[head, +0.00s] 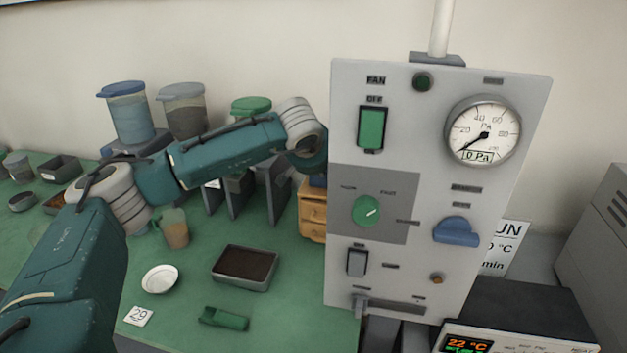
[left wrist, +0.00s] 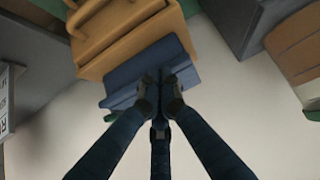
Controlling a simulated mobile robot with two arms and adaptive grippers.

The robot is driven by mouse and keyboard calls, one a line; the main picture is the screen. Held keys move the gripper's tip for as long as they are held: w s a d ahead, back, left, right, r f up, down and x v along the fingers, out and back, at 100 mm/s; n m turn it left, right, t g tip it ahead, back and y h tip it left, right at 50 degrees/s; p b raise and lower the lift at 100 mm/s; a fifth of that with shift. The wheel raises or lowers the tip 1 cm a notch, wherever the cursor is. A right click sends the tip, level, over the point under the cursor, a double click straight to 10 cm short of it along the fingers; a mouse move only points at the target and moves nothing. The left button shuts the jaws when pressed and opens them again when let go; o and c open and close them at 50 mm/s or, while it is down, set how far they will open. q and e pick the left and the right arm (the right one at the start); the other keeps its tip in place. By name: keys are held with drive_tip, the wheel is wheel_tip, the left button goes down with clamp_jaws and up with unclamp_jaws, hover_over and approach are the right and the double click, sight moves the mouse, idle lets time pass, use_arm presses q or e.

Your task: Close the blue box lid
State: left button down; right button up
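The blue box (left wrist: 124,80) sits against the wooden drawer unit (left wrist: 125,35) in the left wrist view. In the head view only a sliver of blue shows above the wooden drawers (head: 312,212), at the panel's left edge. My left gripper (left wrist: 160,84) has its dark fingers converging close together at the blue box, with the tips over its edge. I cannot tell whether they grip it or only touch it, nor the lid's angle. In the head view my left arm reaches across, and its hand is hidden behind the grey panel. My right gripper is not in view.
The grey control panel (head: 400,285) with a gauge (head: 483,131) stands close on the right. Lidded jars (head: 130,112) stand at the back of the green table (head: 200,290). A dark tray (head: 245,268), a white dish (head: 160,279) and a green scoop (head: 224,319) lie in front.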

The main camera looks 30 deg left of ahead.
use_arm(q)
drive_tip(key=s+d+b, duration=0.2)
drive_tip(key=s, duration=0.7)
drive_tip(key=shift+s+d+b, duration=0.15)
drive_tip(key=shift+d+b, duration=0.05)
drive_tip(key=shift+b, duration=0.15)
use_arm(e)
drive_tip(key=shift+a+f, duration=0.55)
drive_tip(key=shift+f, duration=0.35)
use_arm(q)
drive_tip(key=shift+f, duration=0.1)
